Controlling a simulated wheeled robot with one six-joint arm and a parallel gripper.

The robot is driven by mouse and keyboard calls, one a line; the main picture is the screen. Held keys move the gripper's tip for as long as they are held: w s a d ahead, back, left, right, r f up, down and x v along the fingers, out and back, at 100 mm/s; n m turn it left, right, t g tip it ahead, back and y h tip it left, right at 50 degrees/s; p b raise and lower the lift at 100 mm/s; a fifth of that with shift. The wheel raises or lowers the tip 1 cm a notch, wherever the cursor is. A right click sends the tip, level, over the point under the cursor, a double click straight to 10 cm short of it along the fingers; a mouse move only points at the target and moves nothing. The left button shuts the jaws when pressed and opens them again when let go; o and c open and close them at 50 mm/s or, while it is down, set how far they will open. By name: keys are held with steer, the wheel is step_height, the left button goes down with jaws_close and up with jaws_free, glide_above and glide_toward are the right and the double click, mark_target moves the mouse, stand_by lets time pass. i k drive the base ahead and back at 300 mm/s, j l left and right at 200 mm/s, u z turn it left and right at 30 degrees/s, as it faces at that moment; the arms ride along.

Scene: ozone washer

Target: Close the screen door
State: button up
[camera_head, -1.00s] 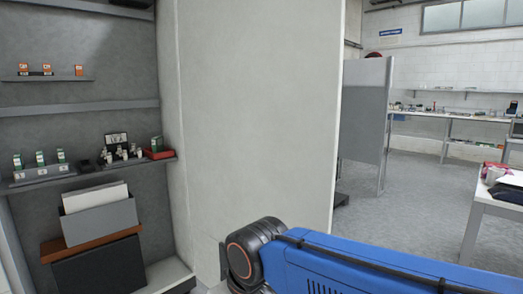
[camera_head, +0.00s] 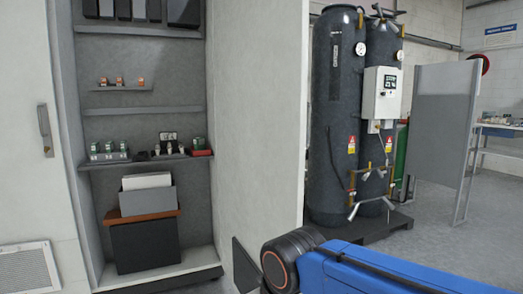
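A tall pale panel (camera_head: 262,120) stands upright along the right side of an open shelf cabinet and looks like its swung-out door; I cannot tell for sure that it is the screen door. The cabinet's front is open, with its shelves in plain view. To its left is a flat pale front (camera_head: 25,110) with a long vertical handle (camera_head: 46,130). My blue arm (camera_head: 375,272) crosses the lower right, in front of the panel's lower edge. My gripper does not show, so its fingers and anything in them are out of sight.
Two dark tanks (camera_head: 335,110) with a white control box (camera_head: 382,92) stand on a low black base right of the panel. A grey partition (camera_head: 443,125) stands farther right. Grey floor (camera_head: 440,255) is clear at lower right.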

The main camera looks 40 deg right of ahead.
mark_target(263, 110)
steer(key=l+u, duration=0.25)
steer(key=l, duration=0.95)
steer(key=l+u, duration=0.25)
steer(key=l, duration=0.9)
steer(key=k+l, duration=0.1)
steer(key=l, duration=0.35)
steer(key=k+l, duration=0.1)
steer(key=l, duration=0.35)
steer(key=k, duration=0.2)
